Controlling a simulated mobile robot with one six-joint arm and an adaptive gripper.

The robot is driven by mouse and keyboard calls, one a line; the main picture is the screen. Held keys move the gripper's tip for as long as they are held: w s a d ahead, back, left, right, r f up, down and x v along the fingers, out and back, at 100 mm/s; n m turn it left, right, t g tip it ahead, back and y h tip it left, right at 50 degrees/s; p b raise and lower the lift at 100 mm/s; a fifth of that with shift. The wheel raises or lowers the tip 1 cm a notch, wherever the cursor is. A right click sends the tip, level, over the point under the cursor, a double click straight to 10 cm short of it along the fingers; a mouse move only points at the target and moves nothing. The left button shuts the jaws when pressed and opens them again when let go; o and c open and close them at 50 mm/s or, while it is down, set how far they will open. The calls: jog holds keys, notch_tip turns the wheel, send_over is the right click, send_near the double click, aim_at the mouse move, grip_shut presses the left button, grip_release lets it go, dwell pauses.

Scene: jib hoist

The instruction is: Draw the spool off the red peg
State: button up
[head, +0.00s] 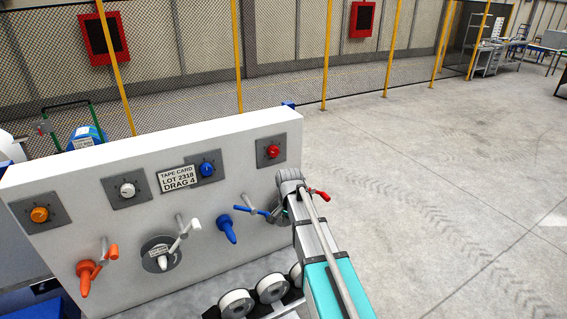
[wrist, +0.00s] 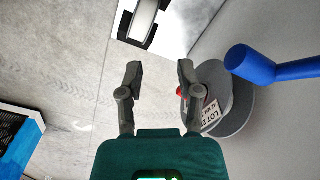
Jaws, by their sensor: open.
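A grey spool (wrist: 240,112) with a white printed label (wrist: 211,115) stands against the pale panel in the wrist view. A small bit of red (wrist: 180,91), which looks like the red peg, shows beside my right finger. My gripper (wrist: 157,72) is open. Its right finger overlaps the spool's left edge in the picture, and its left finger is over the floor. I cannot tell whether it touches the spool. Nothing is seen held between the fingers. In the head view my arm hides most of the red peg and its spool.
A red-handled lever (head: 319,194) is close to my arm. Another spool (head: 158,264) sits on the white peg. White rolls (head: 271,288) stand below the panel. Floor at right is clear.

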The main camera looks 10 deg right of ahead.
jog(key=w+r+m+p, duration=0.5)
jog(key=w+r+p, duration=0.5)
jog(key=w+r, duration=0.1)
jog(key=shift+a+r+m+p, duration=0.3)
jog(key=shift+a+r+p, duration=0.05)
jog(key=shift+r, duration=0.25)
jog(key=shift+f, duration=0.15)
notch_tip(320, 180, down, 14)
jog(key=b, duration=1.3)
jog(key=shift+r+b, duration=0.2)
jog(key=shift+b, duration=0.2)
grip_shut()
